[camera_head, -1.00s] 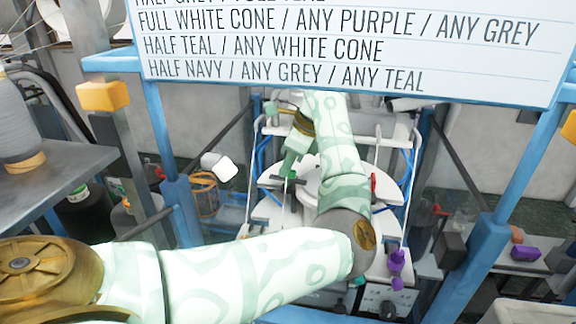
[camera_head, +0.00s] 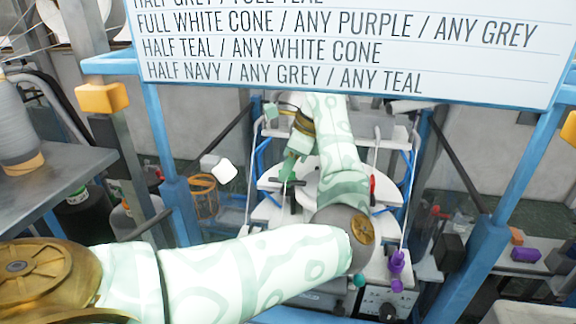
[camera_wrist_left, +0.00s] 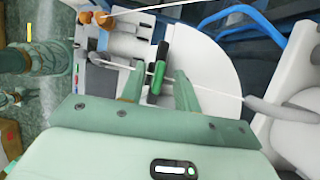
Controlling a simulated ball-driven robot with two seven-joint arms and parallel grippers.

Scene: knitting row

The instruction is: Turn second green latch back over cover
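The green latch (camera_wrist_left: 158,72), with a dark end, lies over the white round cover (camera_wrist_left: 215,75) in the left wrist view. My left gripper (camera_wrist_left: 158,85) is open, with one finger on each side of the latch. I see gaps between the fingers and the latch. In the head view my left gripper (camera_head: 288,178) points down at the left part of the machine's white top, and its fingers hide most of the latch there. My right gripper is not in view.
A large sign (camera_head: 350,50) hangs across the top. Blue frame posts (camera_head: 180,208) stand on both sides of the machine. Purple knobs (camera_head: 397,265) stick up at its front right. A thin yarn line crosses the wrist view near the fingers. A grey shelf (camera_head: 60,180) is at left.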

